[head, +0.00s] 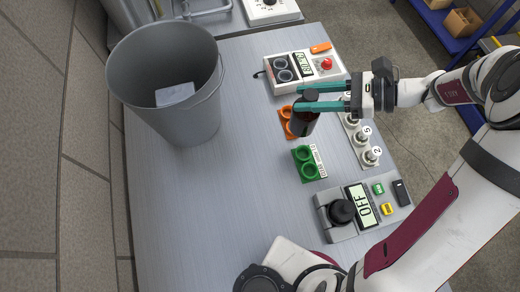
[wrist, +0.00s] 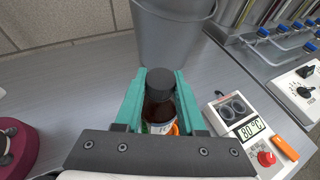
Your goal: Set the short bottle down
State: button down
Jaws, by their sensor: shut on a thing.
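A short brown bottle with a black cap (head: 302,124) is held upright or nearly so between the teal fingers of my gripper (head: 297,98). In the wrist view the bottle (wrist: 159,110) sits between both fingers, with part of a pale label showing. An orange two-ring holder (head: 286,124) is beneath or just beside the bottle, partly hidden by it. I cannot tell whether the bottle's base touches anything. A green two-ring holder (head: 309,163) stands nearer the front, and both of its rings look empty.
A grey bucket (head: 190,118) with a pale block inside stands at the left. A device with a display and red button (head: 300,70) is behind the bottle. Numbered knobs (head: 370,156) stand to the right; an "OFF" device (head: 362,208) is in front. The left-front table is clear.

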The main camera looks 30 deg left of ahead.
jog(key=s+d+n+g, duration=0.2)
jog(key=s+d, duration=0.3)
jog(key=s, duration=0.1)
jog(key=s+a+f+h, duration=0.1)
jog(key=s+a+f, duration=0.2)
jog(key=a+f, duration=0.7)
jog(key=shift+s+a, duration=0.15)
jog(key=shift+a, duration=0.4)
jog(key=shift+f, duration=0.15)
jog(key=c, duration=0.5)
grip_release()
